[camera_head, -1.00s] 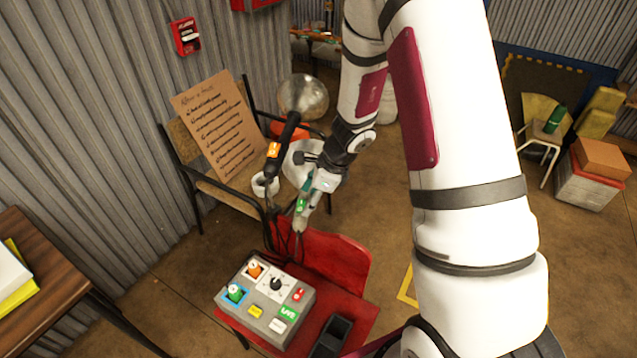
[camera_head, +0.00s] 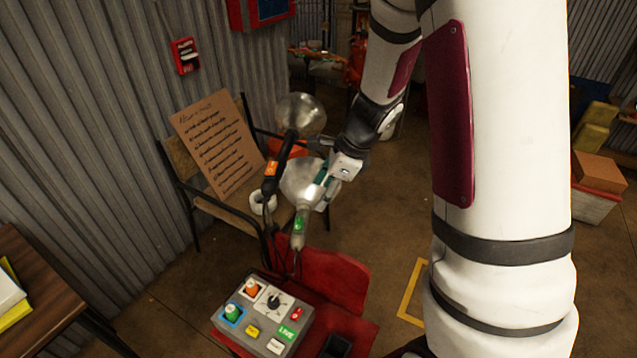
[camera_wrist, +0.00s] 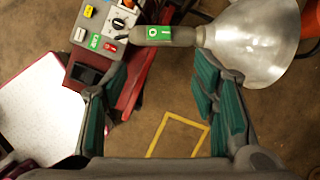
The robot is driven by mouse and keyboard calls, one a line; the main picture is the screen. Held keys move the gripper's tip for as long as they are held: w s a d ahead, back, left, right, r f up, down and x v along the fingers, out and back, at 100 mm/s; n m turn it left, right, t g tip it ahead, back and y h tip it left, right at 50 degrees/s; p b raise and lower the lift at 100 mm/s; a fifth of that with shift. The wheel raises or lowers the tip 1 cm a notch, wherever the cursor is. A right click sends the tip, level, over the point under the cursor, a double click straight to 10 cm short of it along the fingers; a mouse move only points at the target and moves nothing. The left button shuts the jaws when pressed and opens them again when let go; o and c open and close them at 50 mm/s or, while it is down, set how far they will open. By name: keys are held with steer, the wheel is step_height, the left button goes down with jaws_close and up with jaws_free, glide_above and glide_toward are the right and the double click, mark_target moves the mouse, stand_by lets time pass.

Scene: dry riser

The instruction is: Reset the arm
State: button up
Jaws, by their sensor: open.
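My white arm (camera_head: 490,130) reaches down the right side of the head view, with its wrist bent toward the middle. My gripper (camera_wrist: 158,80) is open, with green-padded fingers apart and nothing held between them. In the head view the gripper (camera_head: 326,178) is in front of a silver dish, just above and right of a grey handle with a green label (camera_head: 299,226). In the wrist view this green-labelled handle (camera_wrist: 165,35), with its silver dish (camera_wrist: 258,42), lies just beyond the fingertips. Any contact is unclear.
An orange-labelled handle (camera_head: 271,170) stands left of my gripper. Behind are a chair with a written cardboard sign (camera_head: 215,145). Floor with a yellow outline (camera_head: 407,300) is clear.

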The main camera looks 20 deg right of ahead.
steer(key=s+a+r+n+p, duration=0.2)
steer(key=s+a+r+n, duration=0.3)
steer(key=r, duration=0.4)
steer(key=s+a+r+n+p, duration=0.2)
steer(key=s+r+n+p, duration=0.1)
steer(key=s+r+n, duration=0.55)
steer(key=s+d+r+n+h+p, duration=0.1)
steer(key=s+r+n+p, duration=0.1)
steer(key=s+r+n, duration=0.3)
steer(key=s+d+r+n+t+h+p, duration=0.1)
steer(key=s+r+n, duration=0.4)
steer(key=s, duration=0.6)
step_height(320, 180, up, 2)
steer(key=shift+r+h+p, duration=0.15)
steer(key=shift+h+p, duration=0.55)
steer(key=shift+p, duration=0.05)
steer(key=shift+w+a+n, duration=0.1)
steer(key=shift+a+n, duration=0.05)
steer(key=shift+n, duration=0.1)
stand_by(1.9)
